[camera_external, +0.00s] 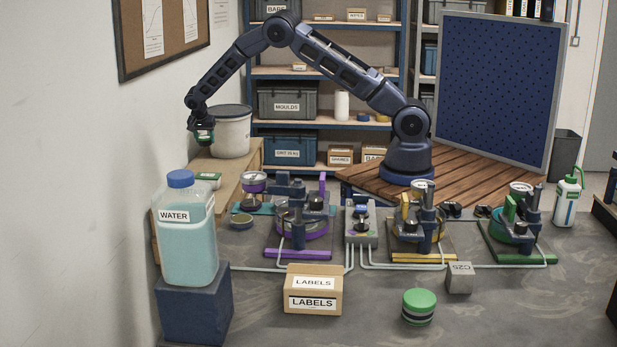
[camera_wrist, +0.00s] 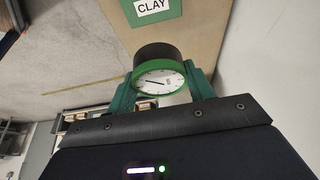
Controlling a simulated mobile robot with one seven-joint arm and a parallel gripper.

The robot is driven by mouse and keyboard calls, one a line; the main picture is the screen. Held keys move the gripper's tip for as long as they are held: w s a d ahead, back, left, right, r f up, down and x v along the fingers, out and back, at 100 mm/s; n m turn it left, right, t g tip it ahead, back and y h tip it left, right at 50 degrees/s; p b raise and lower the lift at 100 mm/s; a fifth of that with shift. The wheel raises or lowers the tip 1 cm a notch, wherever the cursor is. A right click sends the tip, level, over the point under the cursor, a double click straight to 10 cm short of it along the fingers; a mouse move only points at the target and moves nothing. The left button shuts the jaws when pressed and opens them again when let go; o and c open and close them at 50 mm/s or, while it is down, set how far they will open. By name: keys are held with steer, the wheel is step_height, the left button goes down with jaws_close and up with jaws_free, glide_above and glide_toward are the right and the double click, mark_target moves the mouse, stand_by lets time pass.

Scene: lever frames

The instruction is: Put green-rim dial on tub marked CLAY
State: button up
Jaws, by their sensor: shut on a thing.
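The green-rim dial (camera_wrist: 160,82) has a white face, a black needle and a dark body. My gripper (camera_wrist: 161,72) is shut on it, with one green finger on each side. In the external view my gripper (camera_external: 202,138) hangs at the far left, above the wooden ledge; the dial there is too small to make out from the fingers. The tub marked CLAY (camera_wrist: 152,8) shows its green top and white label beyond the dial, cut by the frame edge. In the external view a small green-topped tub (camera_external: 208,179) sits on the ledge below my gripper, apart from it; its label is unreadable there.
A white lidded bucket (camera_external: 232,135) stands behind my gripper on the ledge. A WATER jug (camera_external: 188,245) stands on a dark block at front left. Valve stations with purple (camera_external: 300,253), yellow and green bases line the bench. A LABELS box (camera_external: 313,290) sits in front.

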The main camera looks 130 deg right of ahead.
step_height(320, 180, down, 14)
steer(key=shift+r, duration=0.1)
stand_by(0.5)
steer(key=o, duration=1)
steer(key=v, duration=1.2)
